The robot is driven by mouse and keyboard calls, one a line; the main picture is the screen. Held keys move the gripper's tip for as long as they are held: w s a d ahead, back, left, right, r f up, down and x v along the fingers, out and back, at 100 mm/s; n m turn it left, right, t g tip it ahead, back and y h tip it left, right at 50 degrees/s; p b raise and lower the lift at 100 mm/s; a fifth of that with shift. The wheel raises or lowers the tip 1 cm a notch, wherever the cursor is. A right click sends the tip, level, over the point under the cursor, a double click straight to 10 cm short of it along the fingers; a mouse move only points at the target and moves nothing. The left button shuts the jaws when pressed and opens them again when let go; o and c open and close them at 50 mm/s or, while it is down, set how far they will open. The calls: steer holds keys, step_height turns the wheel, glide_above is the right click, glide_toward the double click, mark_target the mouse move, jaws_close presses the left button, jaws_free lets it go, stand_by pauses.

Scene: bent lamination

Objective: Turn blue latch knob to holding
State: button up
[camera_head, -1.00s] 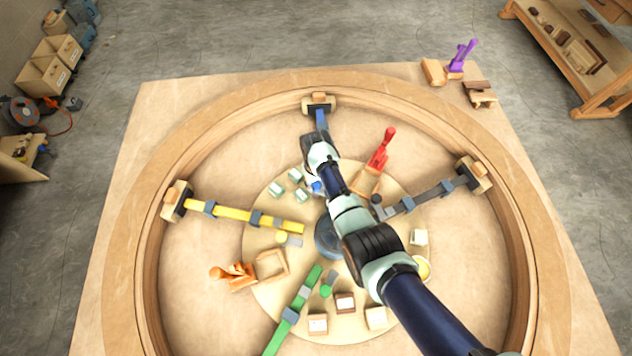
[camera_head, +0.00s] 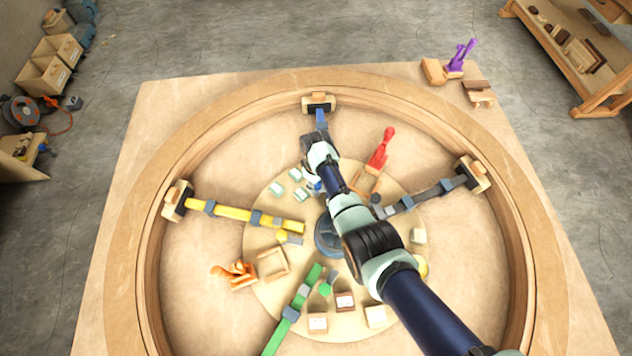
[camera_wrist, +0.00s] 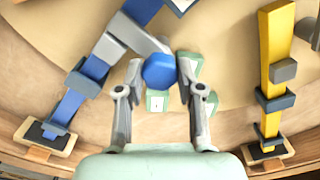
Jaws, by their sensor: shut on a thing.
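Only a little blue shows beside my arm there, so the knob's angle is hard to tell.
A yellow bar (camera_head: 245,215), a green bar (camera_head: 293,312) and a dark grey bar (camera_head: 430,195) reach in from the wooden ring (camera_head: 150,240). A red clamp (camera_head: 381,150) stands right of my arm. Small pale green blocks (camera_head: 278,188) lie left of my gripper.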

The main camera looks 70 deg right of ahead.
steer(key=o, duration=1.2)
steer(key=shift+c, duration=0.2)
step_height(320, 180, up, 12)
